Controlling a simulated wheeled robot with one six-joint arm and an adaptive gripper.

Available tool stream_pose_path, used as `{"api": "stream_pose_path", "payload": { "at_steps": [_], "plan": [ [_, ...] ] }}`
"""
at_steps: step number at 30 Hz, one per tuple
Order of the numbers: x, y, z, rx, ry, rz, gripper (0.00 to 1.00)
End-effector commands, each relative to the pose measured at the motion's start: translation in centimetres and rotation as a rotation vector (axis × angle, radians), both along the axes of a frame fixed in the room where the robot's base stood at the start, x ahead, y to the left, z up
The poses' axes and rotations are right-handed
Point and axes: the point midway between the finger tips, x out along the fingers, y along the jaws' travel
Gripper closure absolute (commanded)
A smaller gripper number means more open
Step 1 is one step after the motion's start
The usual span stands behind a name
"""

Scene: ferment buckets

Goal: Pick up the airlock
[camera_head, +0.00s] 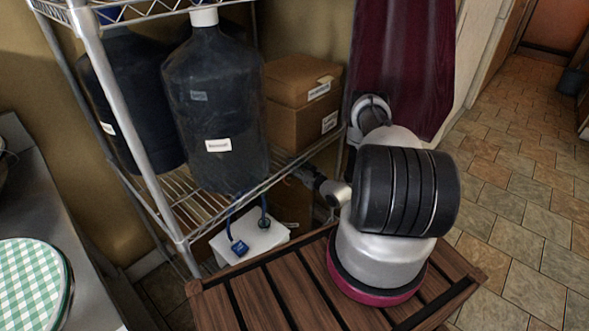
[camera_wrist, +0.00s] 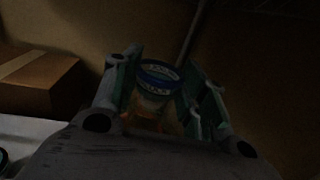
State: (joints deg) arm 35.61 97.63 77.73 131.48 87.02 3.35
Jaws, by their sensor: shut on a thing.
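In the wrist view, the airlock (camera_wrist: 157,88) is a small clear cylinder with a blue ring at its top and an orange tint lower down. It stands between the two fingers of my gripper (camera_wrist: 162,74), which is shut on it. The image is dark, so its lower part is hard to make out. In the head view, my gripper (camera_head: 306,174) reaches in at the right side of the wire shelf, below the cardboard boxes. The airlock cannot be made out there.
The wire rack (camera_head: 178,235) holds a large dark carboy (camera_head: 215,110) and cardboard boxes (camera_head: 295,125). A cardboard box (camera_wrist: 40,85) is left of my gripper in the wrist view. A metal counter (camera_head: 60,200) is at left.

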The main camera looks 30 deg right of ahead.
Motion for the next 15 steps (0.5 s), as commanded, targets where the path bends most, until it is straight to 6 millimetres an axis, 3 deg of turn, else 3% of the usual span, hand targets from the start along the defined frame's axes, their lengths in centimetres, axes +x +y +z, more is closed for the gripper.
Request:
{"api": "stream_pose_path", "payload": {
  "at_steps": [8,15],
  "plan": [
    [-8.0,-2.0,-0.2,0.006,0.005,-0.008,0.84],
    [-17.3,-4.1,-0.2,0.005,0.004,-0.011,0.84]
  ]
}}
